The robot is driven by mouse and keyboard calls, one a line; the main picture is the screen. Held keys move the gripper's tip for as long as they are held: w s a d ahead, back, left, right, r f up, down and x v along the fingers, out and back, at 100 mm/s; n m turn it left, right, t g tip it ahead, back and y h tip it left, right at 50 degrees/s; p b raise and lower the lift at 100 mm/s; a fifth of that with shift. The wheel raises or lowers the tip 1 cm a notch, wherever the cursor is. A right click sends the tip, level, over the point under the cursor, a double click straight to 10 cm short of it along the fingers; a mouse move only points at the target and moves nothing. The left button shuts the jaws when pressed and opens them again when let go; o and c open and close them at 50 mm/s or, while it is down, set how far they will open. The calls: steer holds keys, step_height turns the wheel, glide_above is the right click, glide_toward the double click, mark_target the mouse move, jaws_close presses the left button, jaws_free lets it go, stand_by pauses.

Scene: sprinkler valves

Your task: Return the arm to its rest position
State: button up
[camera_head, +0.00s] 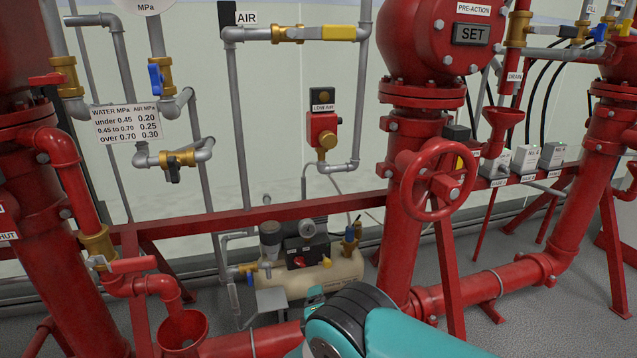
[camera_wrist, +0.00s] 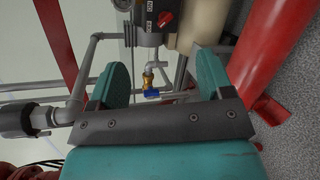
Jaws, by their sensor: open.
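My arm (camera_head: 375,330) shows teal and black at the bottom centre of the head view, in front of the low pipes and the compressor. My gripper (camera_wrist: 164,74) shows in the wrist view with its two teal fingers spread apart and nothing held between them. A small brass valve with a blue handle (camera_wrist: 151,93) shows in the gap between the fingers, beyond them; I cannot tell how far. In the head view the gripper's fingers are mostly hidden behind the arm.
The beige compressor (camera_head: 318,278) stands on the floor behind my arm. A red pipe with a handwheel (camera_head: 437,180) rises at right of centre. A red rail (camera_head: 270,220) crosses behind. Another large red pipe (camera_head: 75,265) stands at left. Grey floor (camera_head: 530,325) is open at lower right.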

steer(key=w+d+r+m+g+h, duration=0.1)
steer(key=d+r+m+g, duration=0.1)
steer(key=r+m+g, duration=0.3)
steer(key=w+d+r+m+h, duration=0.1)
steer(key=d+r+m, duration=0.2)
steer(key=r, duration=0.5)
steer(key=s+d+r+m+g+y, duration=0.2)
steer(key=s+d+r+m+g, duration=0.2)
steer(key=s+r, duration=0.4)
steer(key=s+d+r+m+g+y, duration=0.15)
steer(key=s+r, duration=0.35)
steer(key=s, duration=0.5)
steer(key=s+d+r+m+g+y, duration=0.1)
steer(key=s+d+r+g, duration=0.3)
steer(key=s, duration=0.7)
steer(key=s+r+m+g+y, duration=0.1)
steer(key=s+r+y, duration=0.1)
steer(key=s+r, duration=0.65)
step_height(320, 180, up, 31)
steer(key=s+p, duration=0.1)
steer(key=p, duration=3.2)
steer(key=shift+f+p, duration=0.15)
steer(key=shift+p, duration=0.2)
